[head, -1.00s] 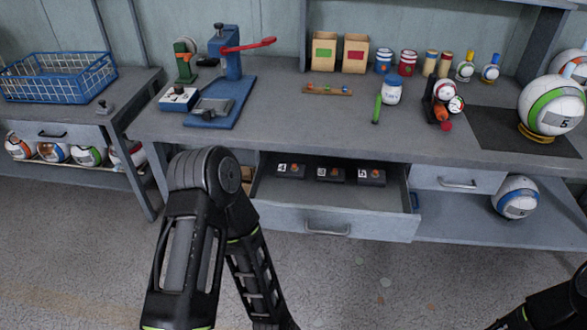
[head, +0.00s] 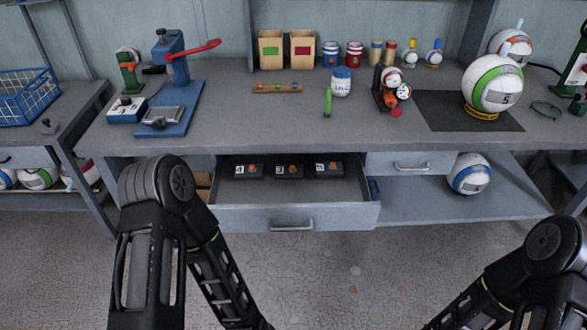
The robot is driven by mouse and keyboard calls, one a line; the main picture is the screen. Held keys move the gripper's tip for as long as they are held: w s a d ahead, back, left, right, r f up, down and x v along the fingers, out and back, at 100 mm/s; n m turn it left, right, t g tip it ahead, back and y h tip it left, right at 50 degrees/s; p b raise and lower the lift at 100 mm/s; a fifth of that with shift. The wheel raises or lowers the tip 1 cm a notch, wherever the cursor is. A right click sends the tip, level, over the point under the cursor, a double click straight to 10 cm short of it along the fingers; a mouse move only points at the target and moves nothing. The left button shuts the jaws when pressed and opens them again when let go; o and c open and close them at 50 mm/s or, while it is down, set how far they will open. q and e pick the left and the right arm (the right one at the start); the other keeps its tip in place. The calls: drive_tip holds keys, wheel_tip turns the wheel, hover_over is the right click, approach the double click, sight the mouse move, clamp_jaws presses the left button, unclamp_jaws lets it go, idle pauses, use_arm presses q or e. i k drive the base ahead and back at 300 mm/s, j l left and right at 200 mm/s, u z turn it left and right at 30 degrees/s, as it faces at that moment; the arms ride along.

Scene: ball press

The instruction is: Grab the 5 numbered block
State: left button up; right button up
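The right block (head: 328,171) appears to carry the 5, though the print is small. The middle block (head: 289,172) looks like a 3 and the left block (head: 248,172) like a 4. Both my arms show in the lower part of the head view, but their forearms run out of the bottom edge. Neither gripper is visible, so their states are hidden.
The drawer front has a handle (head: 291,224). The workbench top (head: 230,130) overhangs the drawer's back. A blue press (head: 172,80) with a red lever stands on it at left. A ball (head: 492,85) also marked 5 sits at right. The drawer's front floor is bare.

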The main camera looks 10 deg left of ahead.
sight(322, 170)
drive_tip(key=i+l, duration=0.1)
drive_tip(key=l, duration=0.25)
drive_tip(key=i+l, duration=0.15)
drive_tip(key=l, duration=0.2)
drive_tip(key=i+l+z, duration=0.1)
drive_tip(key=l, duration=0.25)
drive_tip(key=i+l, duration=0.15)
drive_tip(key=l, duration=0.2)
drive_tip(key=i+l, duration=0.15)
drive_tip(key=l, duration=0.2)
drive_tip(key=i+l, duration=0.1)
drive_tip(key=l, duration=0.25)
drive_tip(key=z, duration=0.05)
